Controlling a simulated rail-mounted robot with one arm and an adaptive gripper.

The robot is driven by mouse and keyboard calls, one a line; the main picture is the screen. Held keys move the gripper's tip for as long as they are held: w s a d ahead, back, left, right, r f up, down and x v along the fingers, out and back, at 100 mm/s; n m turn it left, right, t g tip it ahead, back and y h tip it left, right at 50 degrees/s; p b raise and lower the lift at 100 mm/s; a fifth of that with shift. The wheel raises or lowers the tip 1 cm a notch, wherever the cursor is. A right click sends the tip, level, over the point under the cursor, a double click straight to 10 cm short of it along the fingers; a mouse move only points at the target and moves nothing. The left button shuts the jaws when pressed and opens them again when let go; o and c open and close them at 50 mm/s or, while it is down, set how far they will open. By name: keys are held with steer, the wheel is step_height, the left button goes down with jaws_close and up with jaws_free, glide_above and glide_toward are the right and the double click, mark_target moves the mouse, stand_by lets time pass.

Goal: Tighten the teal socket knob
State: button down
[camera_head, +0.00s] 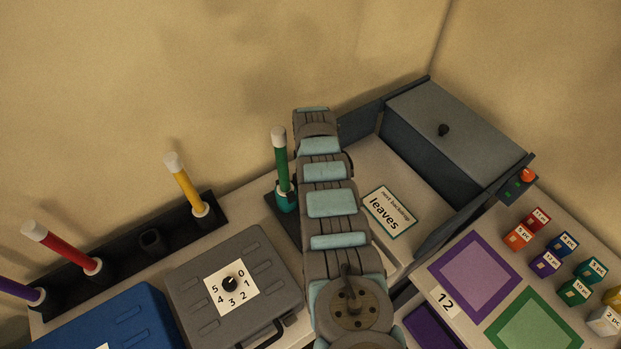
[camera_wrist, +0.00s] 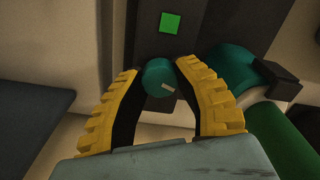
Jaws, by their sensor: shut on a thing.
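The teal knob (camera_wrist: 158,78) is a small round knob with a pale pointer line, on a dark panel in the wrist view. My gripper (camera_wrist: 156,70) has its yellow ribbed fingers on both sides of the knob and is shut on it. A green square light (camera_wrist: 170,23) shows on the panel above the knob. The teal socket (camera_wrist: 238,66) is right of the knob, with a green stick (camera_wrist: 298,124) by it. In the head view the teal socket (camera_head: 286,201) holds the green stick (camera_head: 280,158) upright. My arm hides the knob and gripper there.
A grey case (camera_head: 190,285) with a dial sits in front. A lidded tray (camera_head: 450,130) and coloured blocks are at right.

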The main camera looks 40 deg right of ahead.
steer(key=shift+f, duration=0.1)
steer(key=c, duration=0.7)
jaws_free()
steer(key=shift+r, duration=0.2)
steer(key=shift+r, duration=0.65)
step_height(320, 180, up, 10)
steer(key=shift+r, duration=0.2)
